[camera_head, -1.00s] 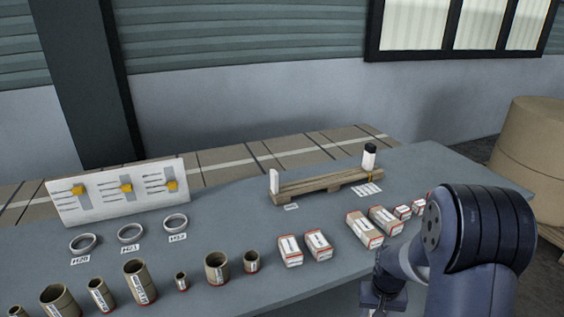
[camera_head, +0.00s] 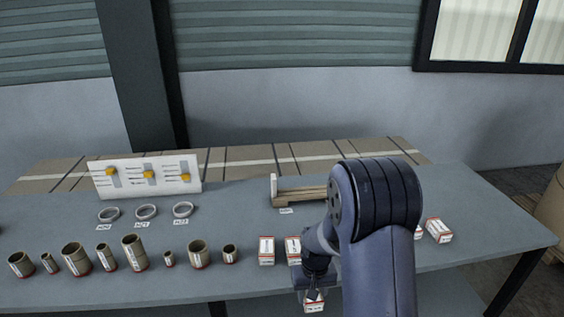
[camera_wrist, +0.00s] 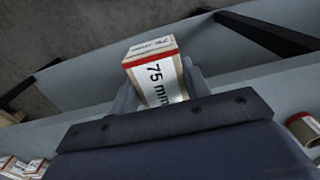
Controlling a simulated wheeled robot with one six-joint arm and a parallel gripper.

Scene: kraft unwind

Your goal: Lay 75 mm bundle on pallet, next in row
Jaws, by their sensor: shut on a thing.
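The 75 mm bundle (camera_wrist: 155,78), a pale box-like pack with red edges and a "75 mm" label, is in my gripper (camera_wrist: 160,92) in the wrist view. My gripper is shut on it, with a finger on each side. In the head view the bundle (camera_head: 314,306) hangs below my gripper (camera_head: 314,293) at the table's front edge. The wooden pallet (camera_head: 300,194) lies farther back on the table, with a white upright at its left end. My arm hides its right part, so I cannot tell what lies there.
Two bundles (camera_head: 266,251) (camera_head: 292,246) stand on the table just left of my gripper. More (camera_head: 439,231) stand right of my arm. Several brown tubes (camera_head: 133,253) line the front left. Rings (camera_head: 146,212) and a white board (camera_head: 147,177) are behind them. The table's far right is clear.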

